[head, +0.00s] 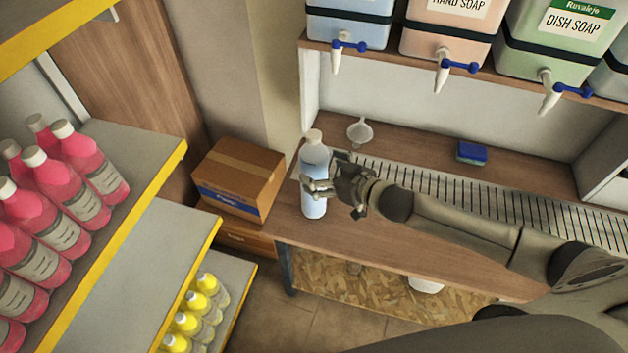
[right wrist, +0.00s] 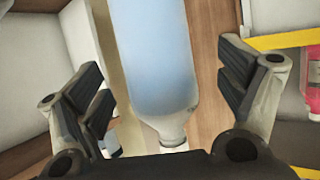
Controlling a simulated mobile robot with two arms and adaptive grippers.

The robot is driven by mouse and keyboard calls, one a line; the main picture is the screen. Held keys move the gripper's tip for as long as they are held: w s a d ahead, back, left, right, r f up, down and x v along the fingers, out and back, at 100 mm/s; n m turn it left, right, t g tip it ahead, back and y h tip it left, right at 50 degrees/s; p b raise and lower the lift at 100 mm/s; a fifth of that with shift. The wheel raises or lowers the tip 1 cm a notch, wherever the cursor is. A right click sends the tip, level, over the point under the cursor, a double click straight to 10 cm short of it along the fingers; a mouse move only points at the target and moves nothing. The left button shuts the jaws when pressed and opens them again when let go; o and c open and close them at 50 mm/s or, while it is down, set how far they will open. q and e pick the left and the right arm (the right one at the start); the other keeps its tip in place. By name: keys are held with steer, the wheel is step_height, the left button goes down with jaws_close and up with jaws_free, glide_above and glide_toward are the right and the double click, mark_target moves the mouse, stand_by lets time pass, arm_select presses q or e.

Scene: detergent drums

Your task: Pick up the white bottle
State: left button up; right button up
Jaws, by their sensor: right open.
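The white bottle (head: 314,197), with a white cap and pale blue body, stands upright at the left end of the wooden counter (head: 400,240). My right gripper (head: 325,172) reaches it from the right, and part of it covers the bottle's middle. In the right wrist view the bottle (right wrist: 152,60) lies between the two open fingers (right wrist: 168,90), with a visible gap on each side. Its capped neck points toward the bottom of that view. My left gripper is not in view.
A white funnel (head: 360,131) and a blue sponge (head: 471,153) lie behind on the counter, near a slatted drain strip (head: 480,193). Drums with taps (head: 447,30) stand on the shelf above. Cardboard boxes (head: 238,178) and shelves of pink bottles (head: 60,205) are at left.

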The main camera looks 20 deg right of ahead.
steer(key=shift+d+p+x, duration=0.2)
steer(key=shift+p+x, duration=0.25)
steer(key=shift+x, duration=1.75)
steer(key=shift+f, duration=0.2)
jaws_close()
steer(key=shift+w+r, duration=0.1)
steer(key=shift+r, duration=0.15)
